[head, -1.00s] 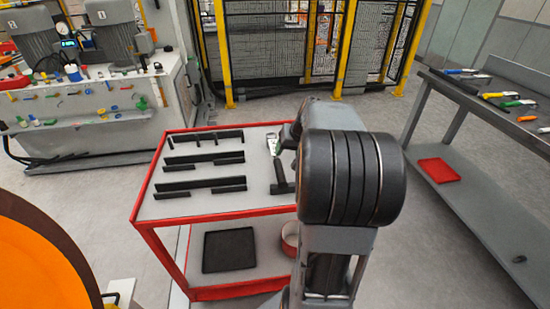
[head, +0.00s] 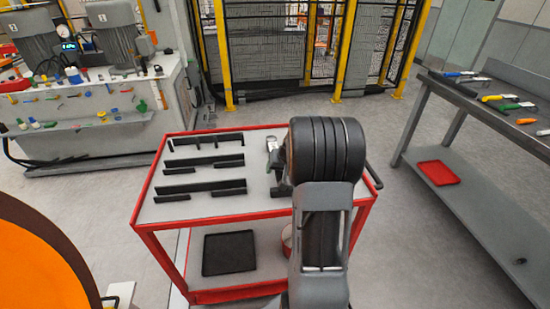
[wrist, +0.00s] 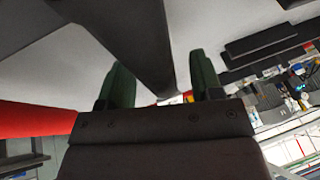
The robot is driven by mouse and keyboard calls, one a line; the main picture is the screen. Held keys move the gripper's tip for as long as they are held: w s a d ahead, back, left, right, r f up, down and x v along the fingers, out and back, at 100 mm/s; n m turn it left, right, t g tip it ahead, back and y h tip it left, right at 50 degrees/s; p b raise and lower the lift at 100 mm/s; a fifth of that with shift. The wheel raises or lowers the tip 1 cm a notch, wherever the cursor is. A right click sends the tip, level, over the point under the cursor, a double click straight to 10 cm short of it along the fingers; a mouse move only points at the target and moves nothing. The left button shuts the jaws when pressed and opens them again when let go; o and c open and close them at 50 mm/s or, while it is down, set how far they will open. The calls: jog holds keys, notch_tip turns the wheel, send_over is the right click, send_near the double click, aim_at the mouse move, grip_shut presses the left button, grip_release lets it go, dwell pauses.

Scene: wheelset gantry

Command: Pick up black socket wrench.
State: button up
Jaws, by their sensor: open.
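A long black bar, which looks like the black socket wrench (wrist: 140,40), runs down the wrist view from the top to between my fingertips. A dark piece of it seems to show in the head view (head: 281,190), beside my arm on the cart top. My gripper (wrist: 160,85) is open, with one green finger on each side of the bar. Gaps show between bar and fingers. Whether the bar lies at fingertip depth I cannot tell. In the head view my arm hides the gripper and most of the bar.
The red-framed cart (head: 215,216) has a grey top with several black rails (head: 203,162) on the left. A black tray (head: 229,254) is on its lower shelf. A workbench (head: 450,95) with tools stands at right. Bare floor separates them.

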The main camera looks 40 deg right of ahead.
jog(key=shift+w+f, duration=0.1)
jog(key=shift+f, duration=0.15)
jog(key=c, duration=1.1)
